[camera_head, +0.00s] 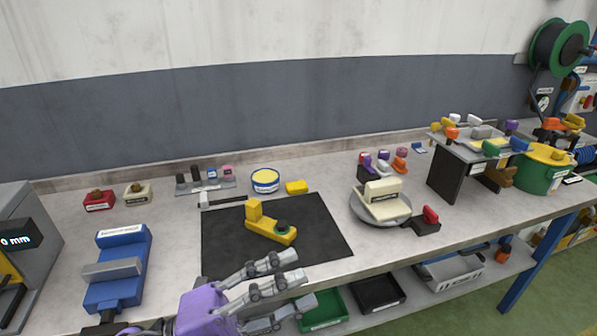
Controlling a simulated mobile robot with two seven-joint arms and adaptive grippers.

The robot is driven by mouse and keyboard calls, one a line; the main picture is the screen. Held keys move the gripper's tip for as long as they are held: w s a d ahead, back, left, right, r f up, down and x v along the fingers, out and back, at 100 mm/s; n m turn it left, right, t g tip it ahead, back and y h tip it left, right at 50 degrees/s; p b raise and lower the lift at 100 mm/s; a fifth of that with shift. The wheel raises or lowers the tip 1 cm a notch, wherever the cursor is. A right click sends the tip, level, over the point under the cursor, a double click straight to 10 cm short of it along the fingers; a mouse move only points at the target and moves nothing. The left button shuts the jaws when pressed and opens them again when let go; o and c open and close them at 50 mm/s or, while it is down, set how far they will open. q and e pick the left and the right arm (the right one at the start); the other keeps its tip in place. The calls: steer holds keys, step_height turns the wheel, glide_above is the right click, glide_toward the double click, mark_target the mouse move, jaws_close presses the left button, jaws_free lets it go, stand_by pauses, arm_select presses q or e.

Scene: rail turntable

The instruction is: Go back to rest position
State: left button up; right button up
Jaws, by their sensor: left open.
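My left gripper (292,279) is in the head view at the bottom middle, over the front edge of the workbench (330,185). Its grey fingers are spread open, with nothing between them, and its purple body is at the lower left. It is in front of the black mat (320,229), apart from the yellow angled part (262,221) with a dark round knob that lies on the mat. My right gripper is not in view.
A round turntable (403,218) bears a cream block, with a red-and-black switch (429,215) beside it. A blue vise (121,262) stands at left. A small raised shelf (447,171) and green bucket (540,170) are at right. Bins (377,291) sit below the bench.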

arm_select(q)
steer(key=w+a+f+n+t+y, duration=0.5)
steer(key=a+f+n+t+y, duration=0.4)
steer(key=n, duration=0.5)
steer(key=s+a+f+n+y, duration=0.2)
steer(key=a+f+n+y, duration=0.45)
steer(key=f, duration=0.45)
steer(key=s+a+f+n+g+y, duration=0.1)
steer(key=s+f+n+g+y, duration=0.1)
steer(key=s+f, duration=0.6)
steer(key=s+a+f+n+g+y+p, duration=0.1)
steer(key=s+f+n+g, duration=0.3)
steer(key=s+f, duration=0.5)
step_height(320, 180, down, 3)
steer(key=shift+s+a+f+n+g+y, duration=0.15)
steer(key=shift+a+n+g+y, duration=0.35)
steer(key=shift+n, duration=0.35)
